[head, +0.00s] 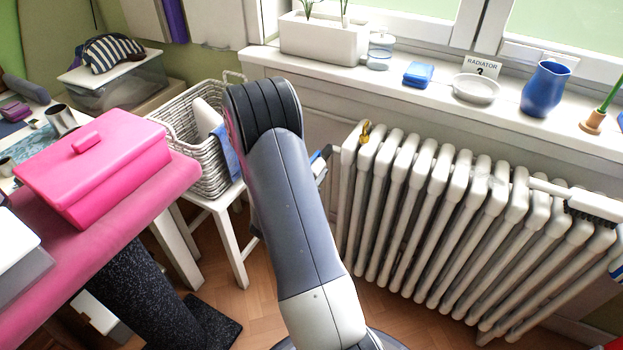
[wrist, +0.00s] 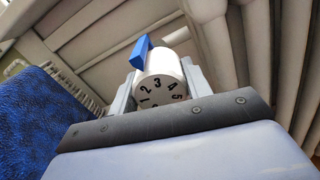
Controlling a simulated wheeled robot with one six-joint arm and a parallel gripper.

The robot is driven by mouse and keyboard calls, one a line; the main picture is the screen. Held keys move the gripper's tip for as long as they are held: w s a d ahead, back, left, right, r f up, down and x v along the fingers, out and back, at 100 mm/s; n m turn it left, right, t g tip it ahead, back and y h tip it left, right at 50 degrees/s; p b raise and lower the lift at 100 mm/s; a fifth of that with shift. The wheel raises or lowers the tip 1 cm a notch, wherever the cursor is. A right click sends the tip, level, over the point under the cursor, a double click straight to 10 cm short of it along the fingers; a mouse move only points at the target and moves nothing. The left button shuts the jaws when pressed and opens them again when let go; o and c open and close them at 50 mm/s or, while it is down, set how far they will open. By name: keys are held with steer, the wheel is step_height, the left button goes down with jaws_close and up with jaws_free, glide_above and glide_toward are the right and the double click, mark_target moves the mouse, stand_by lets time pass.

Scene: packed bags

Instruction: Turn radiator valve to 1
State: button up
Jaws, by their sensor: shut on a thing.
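The radiator valve knob (wrist: 160,65) is a white cylinder with black digits 1 to 5 on its end face. A blue pointer (wrist: 140,52) stands at its upper left, nearest the 2 and 3 side; the exact setting is hard to tell. My gripper (wrist: 159,88) has a finger on each side of the knob and is shut on it. In the head view my arm hides the knob and most of my gripper, left of the white ribbed radiator (head: 430,210).
A white windowsill (head: 420,95) above the radiator holds a RADIATOR card (head: 483,68), a dish (head: 476,89) and a blue vase (head: 545,88). A wicker basket (head: 185,130) on a white stool and a pink box (head: 95,165) stand left of my arm. A white brush (head: 580,200) lies on the radiator.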

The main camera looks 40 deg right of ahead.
steer(key=m+b, duration=0.2)
steer(key=b, duration=0.1)
steer(key=m+b, duration=0.2)
steer(key=b, duration=0.1)
steer(key=shift+f+m, duration=0.35)
steer(key=shift+m, duration=0.05)
steer(key=m+b, duration=0.4)
steer(key=b, duration=0.2)
steer(key=m+b, duration=0.1)
steer(key=m, duration=0.1)
steer(key=m+b, duration=0.1)
steer(key=shift+r+m, duration=0.2)
steer(key=shift+m, duration=0.2)
steer(key=shift+m+b, duration=0.3)
steer(key=shift+m, duration=1.3)
steer(key=o, duration=1)
steer(key=shift+r, duration=0.1)
steer(key=p+v, duration=0.2)
steer(key=v, duration=0.9)
